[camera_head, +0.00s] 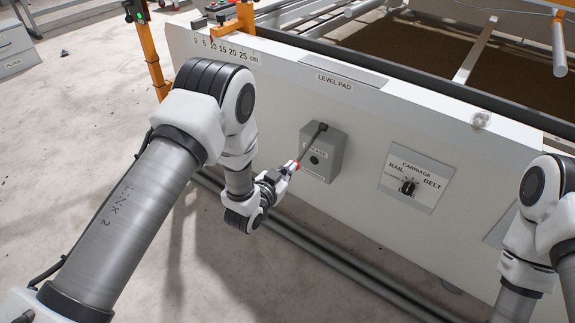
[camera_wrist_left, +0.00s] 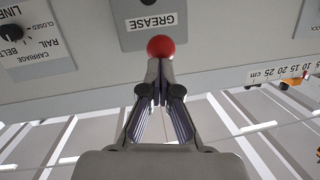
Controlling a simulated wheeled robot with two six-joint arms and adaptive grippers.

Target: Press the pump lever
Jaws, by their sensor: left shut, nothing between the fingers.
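The pump lever (camera_head: 311,143) is a dark rod on the grey grease box (camera_head: 334,165), which is fixed to the white front panel. It slants down and out from the box's top to a red knob (camera_head: 297,165). My left gripper (camera_head: 289,170) is shut and empty, with its fingertips at the knob. In the left wrist view the red knob (camera_wrist_left: 160,46) sits just past the tips of my shut left gripper (camera_wrist_left: 160,66). I cannot tell whether they touch. The lever's rod is hidden there. My right gripper is out of view.
Right of the box is the carriage selector plate (camera_head: 417,181) with a black knob. The level pad (camera_head: 340,84) and a centimetre scale (camera_head: 225,49) lie along the panel's top. A dark rail (camera_head: 330,257) runs low in front. Open concrete floor (camera_head: 90,110) lies left.

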